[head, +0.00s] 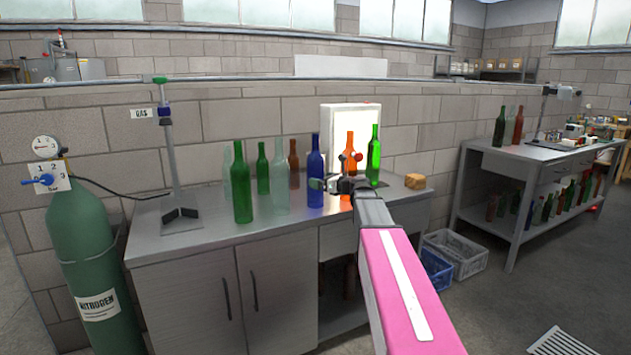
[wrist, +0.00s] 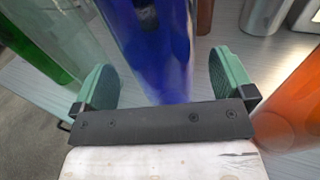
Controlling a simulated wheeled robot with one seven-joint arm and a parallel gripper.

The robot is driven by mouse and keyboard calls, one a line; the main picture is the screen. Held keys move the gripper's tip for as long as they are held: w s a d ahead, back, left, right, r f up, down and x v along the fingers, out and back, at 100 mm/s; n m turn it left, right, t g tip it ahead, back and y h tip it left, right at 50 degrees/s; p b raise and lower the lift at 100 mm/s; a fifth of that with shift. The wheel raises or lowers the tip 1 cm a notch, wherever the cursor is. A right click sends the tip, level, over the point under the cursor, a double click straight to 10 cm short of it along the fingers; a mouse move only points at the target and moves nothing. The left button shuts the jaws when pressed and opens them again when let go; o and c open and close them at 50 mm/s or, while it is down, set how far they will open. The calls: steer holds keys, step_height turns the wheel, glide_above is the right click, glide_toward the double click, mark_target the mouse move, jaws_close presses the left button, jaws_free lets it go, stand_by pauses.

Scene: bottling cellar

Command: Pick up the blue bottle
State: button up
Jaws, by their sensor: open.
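The blue bottle (head: 315,175) stands upright on the steel-topped bench, near its front edge. My gripper (head: 328,184) is at the bottle's body in the head view, reaching from the right. In the wrist view the blue bottle (wrist: 155,45) rises between the two green-padded fingers of my gripper (wrist: 165,82). The fingers are open, with visible space on both sides of the bottle. The bottle's lower part is hidden behind the gripper's dark palm bar in the wrist view.
A clear bottle (head: 281,180) and green bottle (head: 241,185) stand left of the blue one. An orange bottle (head: 349,150) and bright green bottle (head: 374,158) stand right, close to my arm.

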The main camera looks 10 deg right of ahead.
mark_target(320, 155)
steer(key=x, duration=0.3)
steer(key=shift+w+a, duration=0.25)
steer(key=shift+w, duration=0.05)
steer(key=c, duration=1.2)
steer(key=shift+r, duration=0.15)
step_height(320, 155, up, 10)
steer(key=shift+f, duration=0.15)
